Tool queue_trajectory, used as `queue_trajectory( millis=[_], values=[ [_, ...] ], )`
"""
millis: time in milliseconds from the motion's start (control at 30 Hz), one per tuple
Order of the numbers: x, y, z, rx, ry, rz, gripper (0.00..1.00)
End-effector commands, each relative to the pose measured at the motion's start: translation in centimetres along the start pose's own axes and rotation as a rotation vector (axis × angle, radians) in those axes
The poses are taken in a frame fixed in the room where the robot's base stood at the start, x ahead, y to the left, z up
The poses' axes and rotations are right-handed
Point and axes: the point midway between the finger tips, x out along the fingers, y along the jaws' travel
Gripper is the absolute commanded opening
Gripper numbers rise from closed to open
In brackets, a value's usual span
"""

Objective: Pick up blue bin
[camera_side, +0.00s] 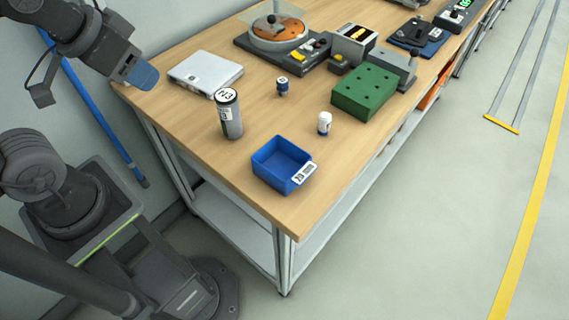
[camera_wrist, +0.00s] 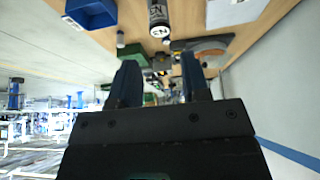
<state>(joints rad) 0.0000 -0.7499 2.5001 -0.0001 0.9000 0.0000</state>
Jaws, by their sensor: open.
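The blue bin (camera_side: 281,164) is an open, empty box near the front corner of the wooden table, with a white label on its right edge. It also shows at the top left of the wrist view (camera_wrist: 91,13). My gripper (camera_side: 143,76) is at the upper left of the side view, off the table's left edge and well apart from the bin. In the wrist view its two dark fingers (camera_wrist: 159,84) are spread with nothing between them.
A grey canister (camera_side: 229,114) stands left of the bin, and a small white bottle (camera_side: 324,123) stands behind it at right. A green block with holes (camera_side: 364,92), a white flat box (camera_side: 205,73) and a small dark blue bottle (camera_side: 282,86) are farther back.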

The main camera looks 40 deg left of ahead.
Motion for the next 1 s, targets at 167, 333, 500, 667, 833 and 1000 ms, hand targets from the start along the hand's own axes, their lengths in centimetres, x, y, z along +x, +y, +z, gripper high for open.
queue_trajectory(
  millis=[167,333,500,667,833,1000],
  values=[
    [0.00,0.00,0.00,0.000,0.000,0.000,0.43],
    [0.00,0.00,0.00,0.000,0.000,0.000,0.50],
    [0.00,0.00,0.00,0.000,0.000,0.000,0.67],
    [0.00,0.00,0.00,0.000,0.000,0.000,0.82],
    [0.00,0.00,0.00,0.000,0.000,0.000,0.98],
    [0.00,0.00,0.00,0.000,0.000,0.000,1.00]
  ],
)
